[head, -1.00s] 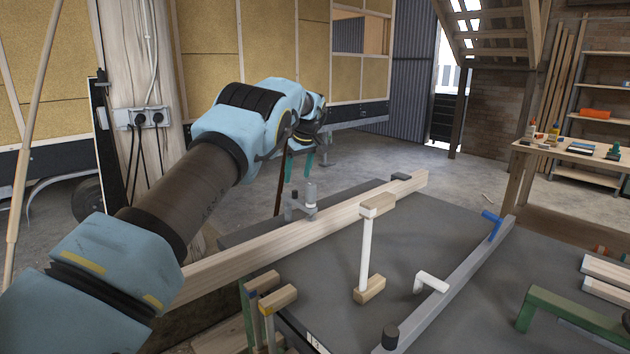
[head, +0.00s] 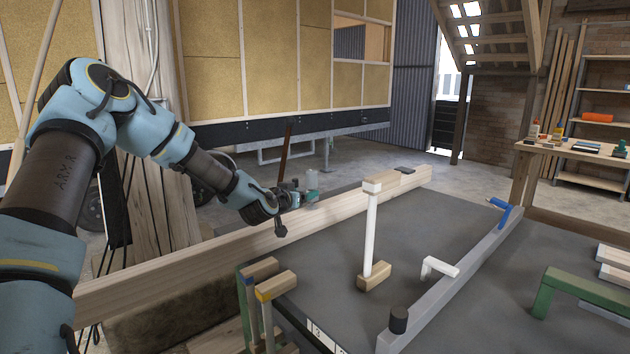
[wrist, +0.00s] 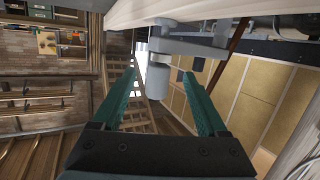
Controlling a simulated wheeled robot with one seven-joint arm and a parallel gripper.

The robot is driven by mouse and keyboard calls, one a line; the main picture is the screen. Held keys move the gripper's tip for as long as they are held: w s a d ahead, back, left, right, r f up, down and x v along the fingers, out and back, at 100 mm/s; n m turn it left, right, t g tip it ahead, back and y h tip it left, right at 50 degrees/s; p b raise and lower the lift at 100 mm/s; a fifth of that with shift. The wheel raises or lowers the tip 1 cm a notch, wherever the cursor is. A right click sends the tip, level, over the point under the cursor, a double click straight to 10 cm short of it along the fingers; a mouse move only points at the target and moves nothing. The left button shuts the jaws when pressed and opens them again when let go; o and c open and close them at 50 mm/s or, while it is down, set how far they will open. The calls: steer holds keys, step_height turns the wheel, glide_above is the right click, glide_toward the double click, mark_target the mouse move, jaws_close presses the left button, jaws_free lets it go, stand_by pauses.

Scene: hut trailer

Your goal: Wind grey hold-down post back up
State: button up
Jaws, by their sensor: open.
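The grey hold-down post (wrist: 159,78) is a short cylinder with a grey side arm (wrist: 190,46), seen in the wrist view near the pale timber beam (wrist: 160,10). In the head view the beam (head: 250,245) runs along the bench's far edge, and the post there is mostly hidden by my gripper (head: 312,184). My gripper's teal fingers (wrist: 159,78) are open, one on each side of the post in the wrist view. I see gaps between the post and both fingers. I cannot tell how deep the post sits between them.
Wooden-topped pieces (head: 277,286) stand at the front left.

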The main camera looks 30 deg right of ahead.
mark_target(310, 174)
steer(key=r, duration=0.1)
steer(key=r+t, duration=0.1)
steer(key=r+t+h, duration=0.1)
steer(key=shift+s+r+b, duration=0.3)
steer(key=shift+r+b, duration=0.05)
steer(key=shift+w+d+r, duration=0.15)
steer(key=shift+r, duration=0.05)
steer(key=p+x, duration=0.3)
steer(key=x, duration=0.7)
steer(key=shift+w, duration=0.2)
steer(key=shift+d+r, duration=0.1)
jaws_close()
